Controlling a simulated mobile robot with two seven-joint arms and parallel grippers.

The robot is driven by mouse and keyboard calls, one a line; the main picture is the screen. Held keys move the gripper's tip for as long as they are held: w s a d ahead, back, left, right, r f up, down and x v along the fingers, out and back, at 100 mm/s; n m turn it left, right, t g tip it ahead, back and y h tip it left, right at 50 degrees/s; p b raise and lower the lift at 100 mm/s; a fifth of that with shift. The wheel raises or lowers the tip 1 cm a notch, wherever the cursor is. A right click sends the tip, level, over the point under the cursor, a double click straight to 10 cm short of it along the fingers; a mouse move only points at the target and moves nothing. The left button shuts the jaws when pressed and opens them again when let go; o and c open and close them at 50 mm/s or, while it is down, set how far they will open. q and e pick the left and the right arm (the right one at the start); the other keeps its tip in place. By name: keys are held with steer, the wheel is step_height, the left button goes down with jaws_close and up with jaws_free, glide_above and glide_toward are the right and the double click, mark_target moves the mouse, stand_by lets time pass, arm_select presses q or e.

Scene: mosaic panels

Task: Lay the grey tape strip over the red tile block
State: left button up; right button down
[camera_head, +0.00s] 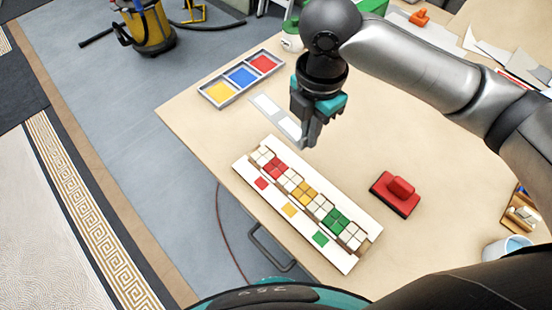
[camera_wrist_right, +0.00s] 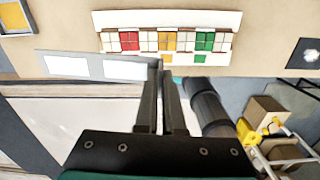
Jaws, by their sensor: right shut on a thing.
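The grey tape strip (camera_head: 264,104), with two white patches, extends from my right gripper (camera_head: 306,138) toward the upper left in the head view. My right gripper is shut on one end of it. The strip also shows in the wrist view (camera_wrist_right: 88,66), reaching left from the fingertips (camera_wrist_right: 162,78). The red tile block (camera_head: 276,167) sits in a row of tiles on a white panel, near its upper left end; it also shows in the wrist view (camera_wrist_right: 129,41). The gripper is above and beyond that end of the panel, apart from the red block. My left gripper is not in view.
Yellow (camera_head: 303,194) and green (camera_head: 334,221) blocks sit among white tiles on the same panel. A grey tray (camera_head: 237,95) with yellow, blue and red sections lies at the table's left edge. A red-handled tool (camera_head: 397,193) lies right of the panel. Table between is clear.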

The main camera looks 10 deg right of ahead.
mark_target(299, 188)
steer(key=shift+a+r+n, duration=0.1)
steer(key=shift+r+n, duration=0.1)
steer(key=shift+n, duration=0.1)
steer(key=shift+f, duration=0.2)
step_height(299, 188, down, 20)
steer(key=shift+r+b, duration=0.15)
steer(key=shift+b, duration=0.7)
steer(key=c, duration=1)
jaws_free()
step_height(299, 188, up, 12)
steer(key=shift+r+p, duration=0.1)
steer(key=shift+p, duration=0.4)
